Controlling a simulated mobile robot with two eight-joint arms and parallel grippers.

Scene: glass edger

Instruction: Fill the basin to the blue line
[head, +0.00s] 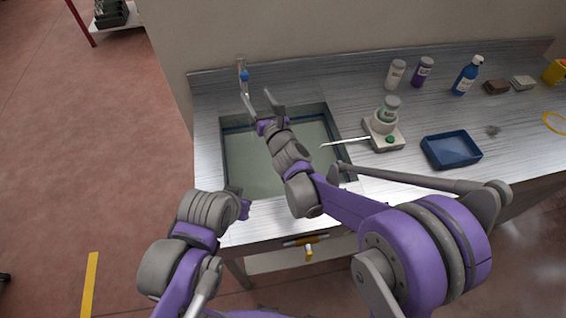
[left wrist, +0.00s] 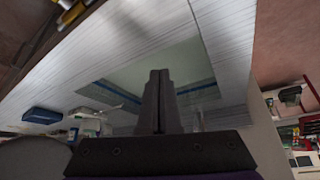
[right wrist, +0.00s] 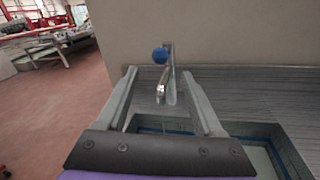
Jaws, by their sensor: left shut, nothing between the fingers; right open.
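The sunken basin (head: 240,165) is set in the metal counter and has a pale green-grey surface inside. Its blue line (left wrist: 195,88) runs along the inner walls and also shows in the right wrist view (right wrist: 165,131). The tap (head: 241,64) with a blue knob (head: 245,76) stands behind the basin. My right gripper (head: 257,96) is open and empty, over the basin's back edge. In the right wrist view the knob (right wrist: 160,56) and spout (right wrist: 161,92) appear between its fingers. I cannot tell whether water runs. My left gripper (left wrist: 158,72) is shut and empty near the basin's front-left corner.
Right of the basin are a small device (head: 384,135) with a jar, a blue tray (head: 451,150) and a thin pale stick (head: 345,142). Bottles (head: 467,75) and blocks stand along the back right. A wall (head: 320,30) rises behind the counter.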

